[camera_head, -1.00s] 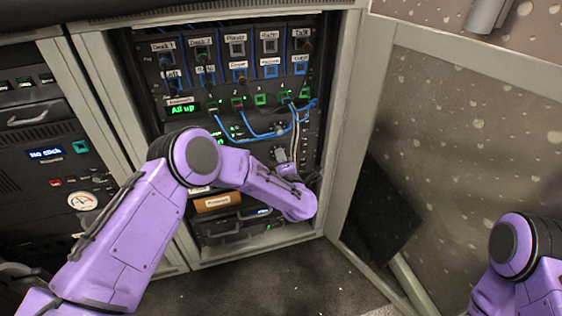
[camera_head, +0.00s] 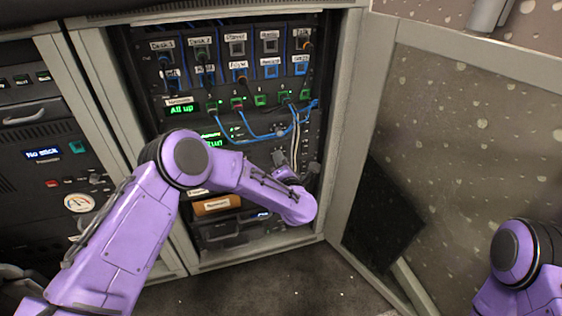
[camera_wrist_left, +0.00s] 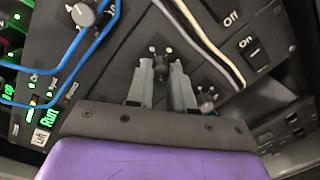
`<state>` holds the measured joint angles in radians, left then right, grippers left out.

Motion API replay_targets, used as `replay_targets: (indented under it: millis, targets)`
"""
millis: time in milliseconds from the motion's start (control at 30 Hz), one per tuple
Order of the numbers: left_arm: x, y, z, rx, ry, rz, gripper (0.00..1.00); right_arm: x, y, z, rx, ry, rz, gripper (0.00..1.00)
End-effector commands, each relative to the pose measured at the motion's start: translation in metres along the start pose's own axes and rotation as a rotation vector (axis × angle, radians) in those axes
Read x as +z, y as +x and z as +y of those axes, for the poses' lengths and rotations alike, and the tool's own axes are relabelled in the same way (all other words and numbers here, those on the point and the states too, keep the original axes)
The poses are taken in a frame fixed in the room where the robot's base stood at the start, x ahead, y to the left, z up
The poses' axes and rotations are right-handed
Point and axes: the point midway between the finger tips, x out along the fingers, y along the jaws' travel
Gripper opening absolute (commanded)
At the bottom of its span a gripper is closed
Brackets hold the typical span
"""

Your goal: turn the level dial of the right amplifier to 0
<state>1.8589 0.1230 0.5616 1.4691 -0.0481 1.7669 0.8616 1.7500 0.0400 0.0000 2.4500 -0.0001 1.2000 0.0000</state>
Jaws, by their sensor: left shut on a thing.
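My left gripper (camera_wrist_left: 160,78) is at the lower rack panel, its two grey fingers shut on a small dark dial (camera_wrist_left: 160,66). White dots on the panel surround the dial, which is partly hidden between the fingers. I cannot read its setting or an amplifier label. A second small dial (camera_wrist_left: 207,101) sits just right of the fingers in the wrist view. In the head view the left gripper (camera_head: 281,162) is small and partly hidden by my purple forearm. My right gripper is out of the picture; only part of that arm shows at the right edge.
Blue patch cables (camera_head: 255,134) hang above the gripper, and pale cables (camera_wrist_left: 205,42) run close to it. A grey selector knob (camera_wrist_left: 82,14) and on/off switches (camera_wrist_left: 256,53) are nearby. The open cabinet door (camera_head: 460,130) stands to the right.

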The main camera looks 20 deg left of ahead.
Motion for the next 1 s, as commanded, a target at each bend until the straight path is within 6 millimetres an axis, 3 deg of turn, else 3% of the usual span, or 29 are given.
replay_targets:
  millis: [167,200,267,533,633,1000]
  targets:
    - [-0.002,-0.002,-0.002,-0.005,0.002,0.003,0.0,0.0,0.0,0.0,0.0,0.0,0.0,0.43]
    - [-0.002,-0.002,-0.002,-0.005,0.002,0.003,0.31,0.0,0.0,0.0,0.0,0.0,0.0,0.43]
    - [-0.001,-0.002,-0.002,-0.005,0.002,0.002,0.47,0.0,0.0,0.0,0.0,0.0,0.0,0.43]
    - [-0.001,-0.001,-0.001,-0.002,0.002,0.001,0.47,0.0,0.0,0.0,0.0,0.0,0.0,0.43]
    - [0.001,-0.01,0.0,-0.003,0.003,-0.001,0.47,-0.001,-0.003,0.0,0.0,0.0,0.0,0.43]
    - [0.001,-0.091,0.0,-0.005,0.004,-0.001,0.47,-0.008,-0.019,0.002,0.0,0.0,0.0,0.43]
